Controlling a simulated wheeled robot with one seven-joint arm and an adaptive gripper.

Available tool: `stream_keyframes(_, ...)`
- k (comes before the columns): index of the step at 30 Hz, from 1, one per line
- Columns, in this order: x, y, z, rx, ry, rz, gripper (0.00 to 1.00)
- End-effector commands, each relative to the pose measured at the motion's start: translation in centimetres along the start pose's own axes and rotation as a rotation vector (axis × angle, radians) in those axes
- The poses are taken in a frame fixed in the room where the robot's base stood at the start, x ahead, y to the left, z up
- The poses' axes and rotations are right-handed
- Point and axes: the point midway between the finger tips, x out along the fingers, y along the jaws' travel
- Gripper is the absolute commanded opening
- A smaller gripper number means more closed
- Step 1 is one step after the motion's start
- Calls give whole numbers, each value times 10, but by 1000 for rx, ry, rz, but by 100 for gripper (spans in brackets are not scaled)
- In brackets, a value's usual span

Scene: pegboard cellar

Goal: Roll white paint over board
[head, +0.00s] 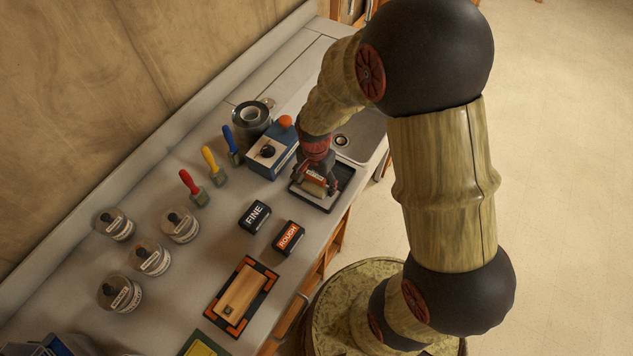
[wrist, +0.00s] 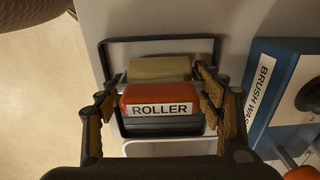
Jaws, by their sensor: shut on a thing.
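My gripper (head: 316,184) is at the far end of the bench, over a dark-rimmed tray (head: 345,190). In the wrist view my gripper (wrist: 161,98) is shut on the roller's orange block handle (wrist: 160,95), labelled ROLLER, with one finger on each side. The roller's pale sleeve (wrist: 160,68) shows just beyond the handle, within the tray's dark rim (wrist: 158,40). I cannot tell whether the sleeve touches the tray or carries paint. The wooden board (head: 241,292) lies flat at the near end, on a dark mat with orange corners (head: 263,275).
FINE (head: 255,215) and ROUGH (head: 288,237) blocks lie between tray and board. Red (head: 193,188), yellow and blue-handled tools and several jars (head: 150,258) stand toward the wall.

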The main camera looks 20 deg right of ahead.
Motion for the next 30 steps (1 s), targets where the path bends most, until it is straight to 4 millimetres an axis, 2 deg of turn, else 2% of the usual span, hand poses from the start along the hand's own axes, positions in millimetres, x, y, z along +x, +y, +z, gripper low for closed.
stream_keyframes(13,-2,1,1,0,-2,3,47)
stream_keyframes(30,-44,0,-1,0,0,0,47)
